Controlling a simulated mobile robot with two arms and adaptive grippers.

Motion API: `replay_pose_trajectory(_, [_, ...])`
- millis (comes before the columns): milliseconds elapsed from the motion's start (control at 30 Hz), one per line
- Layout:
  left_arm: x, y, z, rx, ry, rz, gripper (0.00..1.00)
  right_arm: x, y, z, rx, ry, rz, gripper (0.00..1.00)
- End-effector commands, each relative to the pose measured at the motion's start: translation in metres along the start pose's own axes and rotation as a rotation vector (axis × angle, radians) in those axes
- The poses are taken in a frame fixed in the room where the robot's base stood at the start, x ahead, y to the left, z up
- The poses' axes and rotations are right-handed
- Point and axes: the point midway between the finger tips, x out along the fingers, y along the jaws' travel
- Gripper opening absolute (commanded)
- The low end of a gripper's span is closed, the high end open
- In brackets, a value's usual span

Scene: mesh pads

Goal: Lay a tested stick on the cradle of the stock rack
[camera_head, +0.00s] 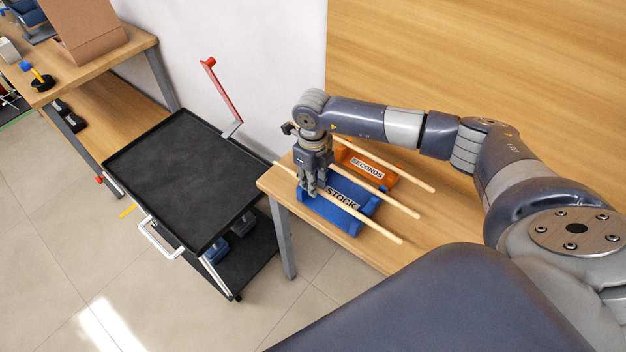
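The blue stock rack (338,214), labelled STOCK, stands near the front edge of the wooden table. A light wooden stick (365,221) lies over its near side, both ends sticking out past the rack. A second stick (390,199) runs roughly parallel over its far side. My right gripper (312,193) points down at the left part of the near stick, fingertips at the stick. I cannot tell whether the fingers are closed on it, or whether the stick rests fully on the cradle. My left gripper is out of view.
An orange rack (377,177), labelled SECONDS, stands just behind, with a third stick (408,178) over it. A black cart (185,165) with an empty top stands left of the table. A wooden bench (105,55) with a cardboard box (88,28) is at upper left.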

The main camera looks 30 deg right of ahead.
Motion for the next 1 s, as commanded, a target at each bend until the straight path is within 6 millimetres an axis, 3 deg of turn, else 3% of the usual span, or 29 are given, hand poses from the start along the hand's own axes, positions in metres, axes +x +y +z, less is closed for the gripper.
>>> replay_pose_trajectory(500, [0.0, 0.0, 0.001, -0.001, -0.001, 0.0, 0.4, -0.003, 0.0, -0.001, 0.0, 0.004, 0.0, 0.35])
replay_pose_trajectory(633, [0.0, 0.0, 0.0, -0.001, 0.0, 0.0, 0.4, -0.022, -0.001, -0.001, 0.0, 0.002, 0.0, 0.35])
replay_pose_trajectory(1000, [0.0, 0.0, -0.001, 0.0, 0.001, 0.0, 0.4, -0.097, 0.0, 0.0, -0.001, 0.001, 0.0, 0.35])
